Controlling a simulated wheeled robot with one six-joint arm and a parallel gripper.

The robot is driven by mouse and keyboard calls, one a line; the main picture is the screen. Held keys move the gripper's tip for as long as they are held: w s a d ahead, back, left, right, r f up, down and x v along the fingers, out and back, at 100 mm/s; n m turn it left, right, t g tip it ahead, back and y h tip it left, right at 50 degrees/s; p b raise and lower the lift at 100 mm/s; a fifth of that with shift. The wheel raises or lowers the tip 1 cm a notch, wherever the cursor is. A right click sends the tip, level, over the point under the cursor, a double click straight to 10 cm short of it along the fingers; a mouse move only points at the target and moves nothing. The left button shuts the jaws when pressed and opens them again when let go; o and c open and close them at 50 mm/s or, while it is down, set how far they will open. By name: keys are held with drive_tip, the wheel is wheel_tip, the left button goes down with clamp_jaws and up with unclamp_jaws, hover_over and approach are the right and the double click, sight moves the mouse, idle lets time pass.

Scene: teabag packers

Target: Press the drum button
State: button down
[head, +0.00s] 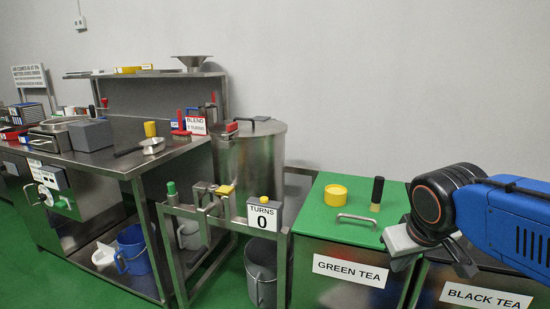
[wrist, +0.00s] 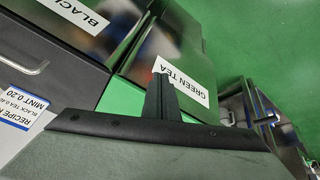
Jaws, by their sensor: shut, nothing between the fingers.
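A large steel drum (head: 235,160) stands at the middle of the head view, behind a steel frame. A yellow button-like piece (head: 224,190) sits on top of this frame, in front of the drum; I take it to be the drum button. A display (head: 264,214) reading "TURNS 0" is just right of it. My gripper (wrist: 160,77) is shut and empty in the wrist view, pointing toward the green tea bin. In the head view my arm is at the right, over the bins, well apart from the yellow piece. The wrist view does not clearly show the button.
The green tea bin (head: 350,267) has a green lid with a handle, a yellow cap and a dark cylinder on it. The black tea bin (head: 482,290) is right of it. A steel workbench (head: 95,165) with tools stands left. Green floor shows between bench and frame.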

drive_tip(key=s+d+f+m+y, duration=0.1)
drive_tip(key=s+f, duration=0.5)
drive_tip(key=s, duration=0.3)
drive_tip(key=shift+s+d+m, duration=0.25)
drive_tip(key=shift+s+m, duration=0.05)
drive_tip(key=shift+s, duration=0.05)
idle(1.0)
